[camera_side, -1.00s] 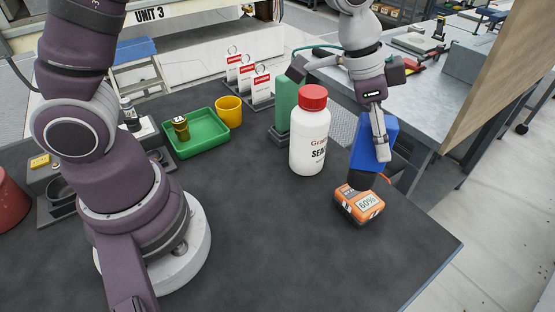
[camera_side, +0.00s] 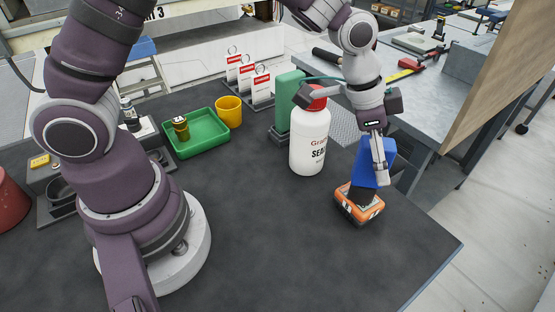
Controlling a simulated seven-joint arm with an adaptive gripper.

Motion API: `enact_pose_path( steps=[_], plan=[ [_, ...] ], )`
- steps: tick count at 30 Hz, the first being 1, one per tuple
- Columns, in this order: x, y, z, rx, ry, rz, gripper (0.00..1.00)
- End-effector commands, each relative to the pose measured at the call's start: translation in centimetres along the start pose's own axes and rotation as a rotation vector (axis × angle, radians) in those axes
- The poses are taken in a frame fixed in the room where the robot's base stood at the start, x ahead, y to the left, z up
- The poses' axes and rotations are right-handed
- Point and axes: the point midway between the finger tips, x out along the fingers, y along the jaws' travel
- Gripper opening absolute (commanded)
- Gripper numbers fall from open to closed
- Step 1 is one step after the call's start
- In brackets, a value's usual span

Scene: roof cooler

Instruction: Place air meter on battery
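The air meter (camera_side: 366,166) is a blue box with a dark lower part. My gripper (camera_side: 380,179) is shut on it, with one pale finger across its near face. The air meter is tilted, and its dark end overlaps the orange and black battery (camera_side: 373,211) in the picture. The battery lies on the dark table top towards the right edge. I cannot tell whether the air meter touches the battery or hangs just above it. The battery's display, which read 60% earlier, is now hidden.
A white sealant bottle (camera_side: 309,145) with a red cap stands close left of the air meter, with a green object (camera_side: 288,93) behind it. A green tray (camera_side: 205,146), a yellow cup (camera_side: 228,111) and red-and-white tags (camera_side: 262,88) are farther back. The table's front middle (camera_side: 290,240) is clear.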

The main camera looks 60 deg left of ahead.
Motion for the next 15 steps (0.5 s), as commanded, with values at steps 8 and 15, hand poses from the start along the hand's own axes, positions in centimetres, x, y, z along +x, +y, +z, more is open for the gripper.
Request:
enact_pose_path(
  steps=[8, 15],
  plan=[
    [-1.0, -0.1, -0.2, 0.000, 0.003, -0.002, 0.58],
    [-6.6, -0.1, -0.2, 0.000, 0.006, -0.004, 0.58]
  ],
)
